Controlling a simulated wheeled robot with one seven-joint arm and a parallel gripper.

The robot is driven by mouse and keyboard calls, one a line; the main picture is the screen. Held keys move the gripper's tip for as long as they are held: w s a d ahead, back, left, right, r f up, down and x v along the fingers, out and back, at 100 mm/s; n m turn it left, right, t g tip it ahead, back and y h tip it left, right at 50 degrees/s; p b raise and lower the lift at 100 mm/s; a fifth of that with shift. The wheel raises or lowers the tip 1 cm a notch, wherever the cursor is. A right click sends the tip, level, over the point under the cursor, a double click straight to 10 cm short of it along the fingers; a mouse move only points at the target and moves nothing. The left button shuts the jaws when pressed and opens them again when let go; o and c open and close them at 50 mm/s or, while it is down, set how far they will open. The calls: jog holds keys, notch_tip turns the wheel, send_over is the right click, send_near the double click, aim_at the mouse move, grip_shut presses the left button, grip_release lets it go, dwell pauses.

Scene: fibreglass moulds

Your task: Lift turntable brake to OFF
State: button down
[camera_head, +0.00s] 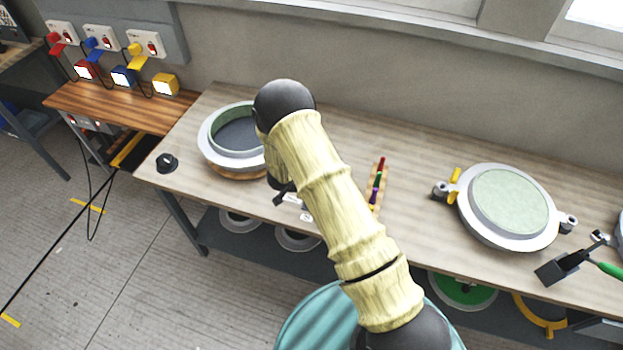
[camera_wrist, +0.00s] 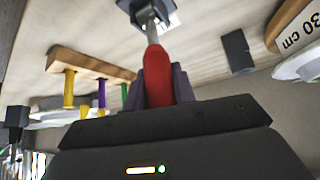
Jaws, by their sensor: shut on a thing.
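The brake lever has a red grip (camera_wrist: 157,72) on a thin metal rod, which runs to a dark bracket with a white plate (camera_wrist: 150,12) at the top of the wrist view. My gripper (camera_wrist: 163,88) is shut on the red grip, one dark finger on each side. In the head view my gripper (camera_head: 281,191) is at the bench's front edge, mostly behind my arm, and the red grip is hidden. The turntable (camera_head: 240,174) shows as a wooden rim under a grey ring mould with a green inner wall (camera_head: 229,120). I cannot read the lever's OFF mark.
A rack (camera_head: 375,207) of coloured-handled tools stands right of my arm; it also shows in the wrist view (camera_wrist: 100,66). A black knob (camera_head: 167,162) is at the bench's left end. A round mould (camera_head: 508,205) with clamps lies right. Bench between rack and mould is clear.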

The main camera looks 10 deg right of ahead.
jog(key=shift+d, duration=0.1)
dwell(0.3)
jog(key=c, duration=1.2)
grip_release()
jog(key=shift+w, duration=0.1)
jog(key=shift+o, duration=0.3)
jog(key=shift+w, duration=0.1)
jog(key=shift+a+r, duration=0.1)
jog(key=shift+a, duration=0.15)
jog(key=b+v, duration=0.1)
jog(key=v, duration=1.6)
jog(key=shift+d, duration=0.2)
